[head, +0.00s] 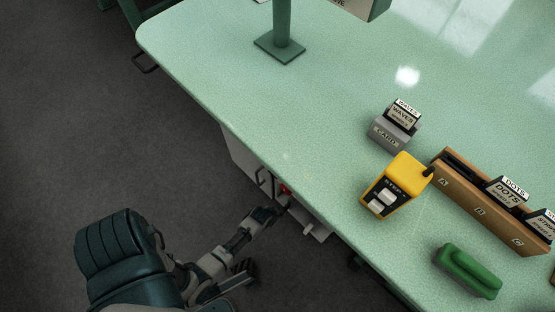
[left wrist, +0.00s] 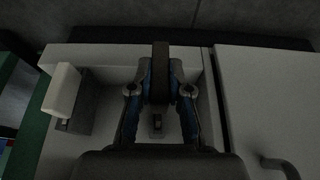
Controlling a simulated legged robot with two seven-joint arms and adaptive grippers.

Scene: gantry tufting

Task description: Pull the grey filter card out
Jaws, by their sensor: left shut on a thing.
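My left gripper (head: 280,204) reaches to a white cabinet (head: 240,155) under the table's edge. In the left wrist view the left gripper (left wrist: 160,80) has its two fingers on either side of a narrow dark grey strip, which I take to be the grey filter card (left wrist: 160,55). The gripper is shut on it. The card stands up from a recess in the pale housing (left wrist: 105,55). How far it sits in its slot is hard to tell in the dim light. In the head view the card is hidden. My right gripper is not in view.
A white block (left wrist: 62,90) stands left of the fingers, and a lidded panel with a handle (left wrist: 278,165) is at right. On the green table (head: 330,110) are a yellow control box (head: 400,180), a grey card holder (head: 388,135), a wooden rack (head: 480,215) and a green block (head: 468,270).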

